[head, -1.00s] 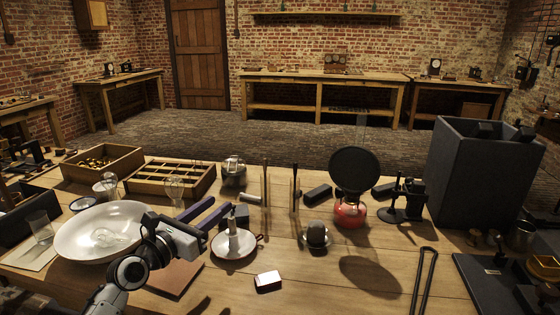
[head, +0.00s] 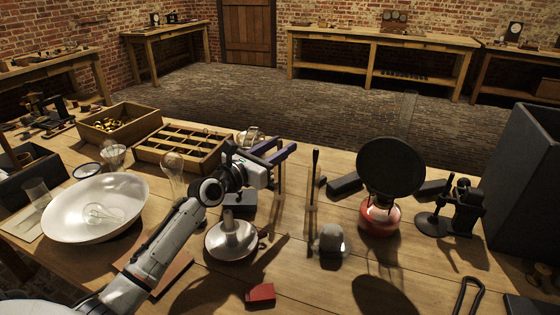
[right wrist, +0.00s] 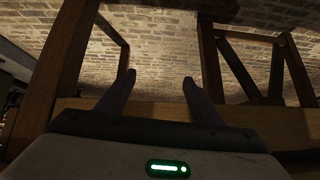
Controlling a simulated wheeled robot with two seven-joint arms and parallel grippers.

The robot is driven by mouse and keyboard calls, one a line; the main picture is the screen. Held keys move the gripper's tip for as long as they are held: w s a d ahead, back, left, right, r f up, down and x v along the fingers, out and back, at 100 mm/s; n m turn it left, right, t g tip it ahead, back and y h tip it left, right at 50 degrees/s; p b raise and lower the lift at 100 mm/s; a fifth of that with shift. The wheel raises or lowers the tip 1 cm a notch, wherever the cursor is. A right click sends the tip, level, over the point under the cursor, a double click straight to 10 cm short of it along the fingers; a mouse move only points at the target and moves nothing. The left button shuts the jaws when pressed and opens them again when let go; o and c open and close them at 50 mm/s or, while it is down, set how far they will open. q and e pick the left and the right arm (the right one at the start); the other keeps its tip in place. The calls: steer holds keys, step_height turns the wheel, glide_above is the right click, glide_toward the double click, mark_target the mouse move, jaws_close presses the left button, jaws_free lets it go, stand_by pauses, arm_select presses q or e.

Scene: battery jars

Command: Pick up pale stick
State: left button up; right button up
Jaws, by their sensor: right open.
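Two thin upright sticks stand near the middle of the table in the head view. The nearer to my left gripper (head: 286,145) is a pale brown stick (head: 279,183); its upper part is hidden behind the fingers. The other stick (head: 315,168) stands just to its right, with a darker top. I cannot tell surely which is the pale stick. My left gripper is open, its two purple-grey fingers pointing right at the first stick's upper end; contact cannot be told. My right gripper (right wrist: 158,84) shows only in the right wrist view, open and empty.
A red-based stand with a dark disc (head: 390,166) stands right. A divided wooden tray (head: 180,168) and white bowl (head: 55,225) are left.

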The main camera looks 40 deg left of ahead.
arm_select(q)
steer(key=w, duration=0.4)
steer(key=shift+w+r, duration=0.25)
steer(key=shift+r, duration=0.05)
jaws_close()
